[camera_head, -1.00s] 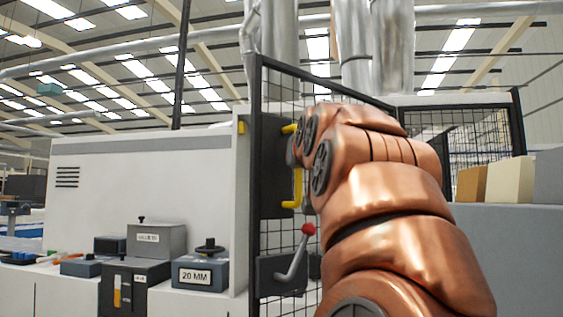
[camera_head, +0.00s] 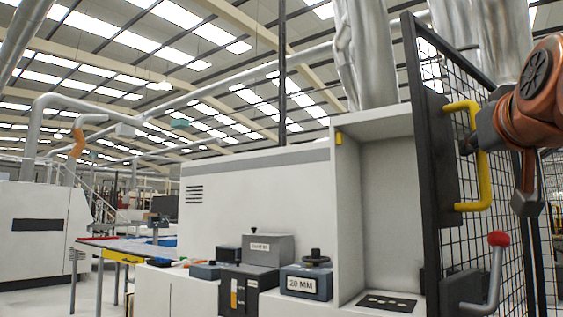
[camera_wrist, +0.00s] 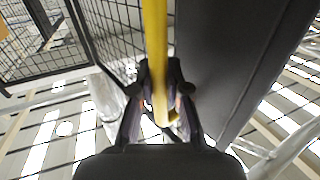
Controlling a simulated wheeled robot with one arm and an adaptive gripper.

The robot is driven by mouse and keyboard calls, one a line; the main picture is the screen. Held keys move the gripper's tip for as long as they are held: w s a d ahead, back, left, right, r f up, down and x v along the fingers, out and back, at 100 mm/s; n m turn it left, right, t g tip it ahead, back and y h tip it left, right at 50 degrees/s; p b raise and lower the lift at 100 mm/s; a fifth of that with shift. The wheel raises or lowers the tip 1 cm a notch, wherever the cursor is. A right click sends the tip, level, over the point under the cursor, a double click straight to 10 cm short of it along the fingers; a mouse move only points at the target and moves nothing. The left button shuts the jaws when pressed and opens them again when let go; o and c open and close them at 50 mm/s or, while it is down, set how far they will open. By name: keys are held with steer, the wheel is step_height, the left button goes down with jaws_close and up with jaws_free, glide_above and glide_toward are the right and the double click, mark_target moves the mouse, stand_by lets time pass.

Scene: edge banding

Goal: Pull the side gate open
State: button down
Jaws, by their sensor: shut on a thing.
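The side gate (camera_head: 508,150) is a black-framed mesh panel at the right of the head view. It stands swung out from the white machine cabinet, with a gap between its frame and the cabinet. A yellow handle (camera_head: 486,182) is on the gate's dark plate. My gripper (camera_head: 470,146) reaches the handle from the right and is shut on it. In the wrist view the fingers (camera_wrist: 160,98) close around the yellow bar (camera_wrist: 155,40). A lever with a red knob (camera_head: 498,239) is below the handle. The gate's far side is partly hidden by my arm.
The cabinet's recess (camera_head: 385,200) is visible behind the gate, with a dark plate (camera_head: 387,301) on its floor. A 20 MM block (camera_head: 306,281) and other grey boxes stand left of it. A table (camera_head: 130,248) is further left.

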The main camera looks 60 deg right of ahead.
steer(key=shift+s+f, duration=0.15)
steer(key=shift+f, duration=0.15)
steer(key=c, duration=1.1)
jaws_free()
steer(key=shift+r, duration=0.1)
steer(key=shift+c, duration=0.2)
steer(key=shift+a, duration=0.1)
steer(key=shift+r, duration=0.1)
